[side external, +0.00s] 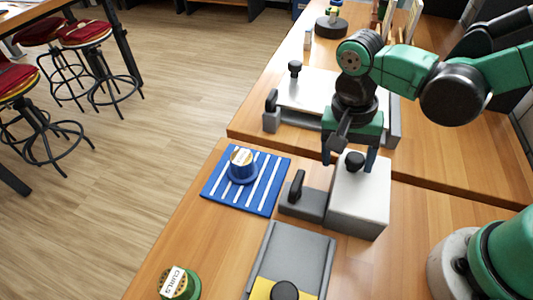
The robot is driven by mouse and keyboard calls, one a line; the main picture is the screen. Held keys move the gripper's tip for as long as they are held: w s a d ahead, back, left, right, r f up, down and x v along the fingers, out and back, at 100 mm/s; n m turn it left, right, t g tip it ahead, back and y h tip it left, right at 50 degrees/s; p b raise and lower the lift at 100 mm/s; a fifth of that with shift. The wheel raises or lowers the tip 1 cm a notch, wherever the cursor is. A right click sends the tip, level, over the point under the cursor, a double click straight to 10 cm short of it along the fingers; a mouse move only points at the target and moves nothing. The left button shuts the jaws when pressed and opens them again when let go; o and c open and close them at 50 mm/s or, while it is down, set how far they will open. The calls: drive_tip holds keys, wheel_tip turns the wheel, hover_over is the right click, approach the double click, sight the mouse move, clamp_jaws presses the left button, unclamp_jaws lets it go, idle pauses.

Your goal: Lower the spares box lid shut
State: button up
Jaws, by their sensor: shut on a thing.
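A pale grey box-shaped piece (358,203) with a black knob (354,161) on its light top stands on the near table. A low grey block (304,202) with an upright black handle (297,186) adjoins its left side. No label shows which piece is the spares box or its lid. My gripper (349,160) points down from above, its dark fingers on either side of the knob. It is shut on the knob, though the contact is partly hidden from this angle.
A blue striped mat (262,198) with a blue tin (242,168) lies left. In front are a grey tray (292,249), a yellow plate with a black knob (284,291) and a green tin (180,284). Another grey fixture (303,88) stands behind, across a table seam.

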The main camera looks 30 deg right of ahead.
drive_tip(key=o, duration=0.7)
drive_tip(key=shift+w+a, duration=0.15)
drive_tip(key=shift+a, duration=0.05)
drive_tip(key=shift+c, duration=0.8)
drive_tip(key=shift+w+a+r, duration=0.1)
drive_tip(key=shift+r, duration=1.3)
drive_tip(key=shift+w+a+r, duration=0.1)
drive_tip(key=shift+r, duration=1.3)
drive_tip(key=d+n+t, duration=0.1)
drive_tip(key=d+n+t+y, duration=0.1)
drive_tip(key=d, duration=0.1)
drive_tip(key=d+n+t, duration=0.1)
drive_tip(key=n, duration=0.1)
drive_tip(key=shift+w+d+r+t, duration=0.3)
drive_tip(key=shift+w+r, duration=0.1)
drive_tip(key=shift+w+d+r+n+t, duration=0.1)
drive_tip(key=shift+d+r+n+t, duration=0.05)
drive_tip(key=shift+d+n+t, duration=0.7)
drive_tip(key=shift+w+d+r+n+t, duration=0.15)
drive_tip(key=shift+d+r+n+t, duration=0.05)
drive_tip(key=shift+d+n+t, duration=0.6)
drive_tip(key=shift+w+d+r+n+t, duration=0.1)
drive_tip(key=shift+d+r+n+t, duration=0.05)
drive_tip(key=shift+d+n+t, duration=0.65)
